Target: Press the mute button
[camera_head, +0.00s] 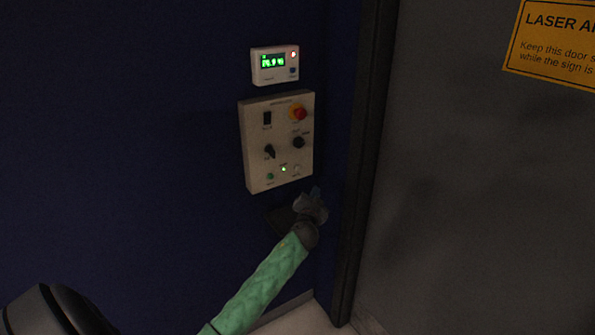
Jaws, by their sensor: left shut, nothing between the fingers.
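A small pale box (275,66) with a lit green display is fixed to the dark blue wall. It has a small red light at its upper right and a dark bluish button (293,71) below that. Its labels are too small to read, so I cannot tell for sure which control is mute. My left gripper (316,193) is shut and empty, on the green-sleeved arm. It is below the boxes, by the lower right corner of the larger panel; whether it touches anything is unclear. My right gripper is not in view.
A larger beige control panel (250,150) hangs under the small box, with a red stop knob (298,113), dark knobs, a switch and small lights. A dark door frame (365,170) and a grey door (470,200) with a yellow laser sign (555,45) stand to the right.

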